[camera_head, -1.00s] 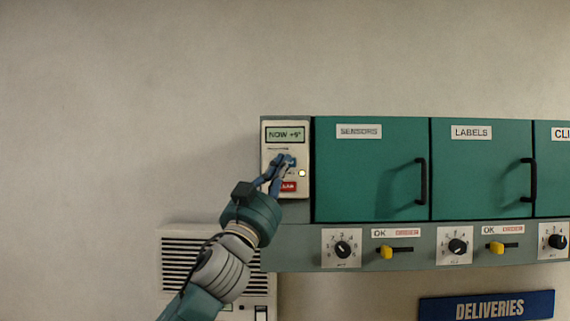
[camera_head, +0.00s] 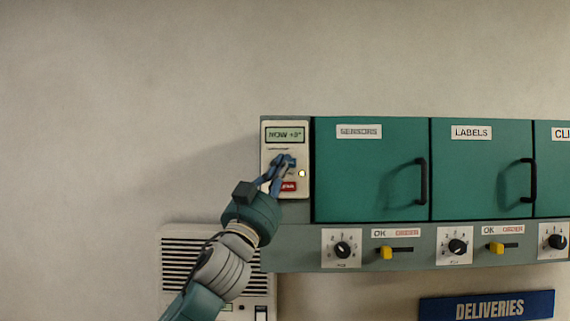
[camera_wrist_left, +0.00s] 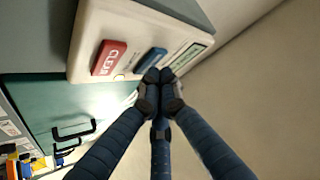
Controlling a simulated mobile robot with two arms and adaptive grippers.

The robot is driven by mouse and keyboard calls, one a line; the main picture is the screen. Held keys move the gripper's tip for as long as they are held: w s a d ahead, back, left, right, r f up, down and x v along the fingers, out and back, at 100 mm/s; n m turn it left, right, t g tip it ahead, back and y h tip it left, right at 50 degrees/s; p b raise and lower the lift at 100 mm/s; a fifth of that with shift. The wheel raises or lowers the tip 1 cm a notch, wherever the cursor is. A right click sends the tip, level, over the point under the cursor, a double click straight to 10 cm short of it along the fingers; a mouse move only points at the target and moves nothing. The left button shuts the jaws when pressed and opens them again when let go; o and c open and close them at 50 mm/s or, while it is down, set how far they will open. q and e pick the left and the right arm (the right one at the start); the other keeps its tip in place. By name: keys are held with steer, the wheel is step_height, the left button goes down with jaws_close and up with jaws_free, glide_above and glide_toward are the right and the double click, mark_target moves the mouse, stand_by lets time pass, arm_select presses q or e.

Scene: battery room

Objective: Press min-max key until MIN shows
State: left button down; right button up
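The white sensor unit (camera_head: 307,150) is mounted at the left end of the teal cabinet row. Its display (camera_head: 285,134) reads NOW with a small, blurred temperature figure. In the left wrist view its blue key (camera_wrist_left: 150,61) sits between the display (camera_wrist_left: 188,54) and the red CLEAR key (camera_wrist_left: 108,58). My left gripper (camera_head: 284,160) is in front of the unit and hides most of the blue key in the head view. In the wrist view its fingertips (camera_wrist_left: 159,77) are together, empty, right by the blue key; I cannot tell if they touch it. My right gripper is not in view.
A small lit lamp (camera_head: 302,173) is on the unit, right of my fingers. Cabinet doors with black handles (camera_head: 421,181) stand to the right, with dials (camera_head: 342,249) and yellow sliders (camera_head: 387,252) below. A louvred wall box (camera_head: 185,240) is behind my forearm. The left wall is bare.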

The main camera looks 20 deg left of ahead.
arm_select(q)
steer(key=shift+w+a, duration=0.15)
steer(key=shift+w, duration=0.15)
stand_by(0.9)
steer(key=shift+s, duration=0.1)
steer(key=shift+s+d, duration=0.2)
steer(key=shift+s, duration=0.4)
steer(key=s, duration=0.2)
steer(key=s+d, duration=0.1)
steer(key=s, duration=0.1)
steer(key=shift+s+d, duration=0.2)
steer(key=shift+s, duration=0.2)
stand_by(0.5)
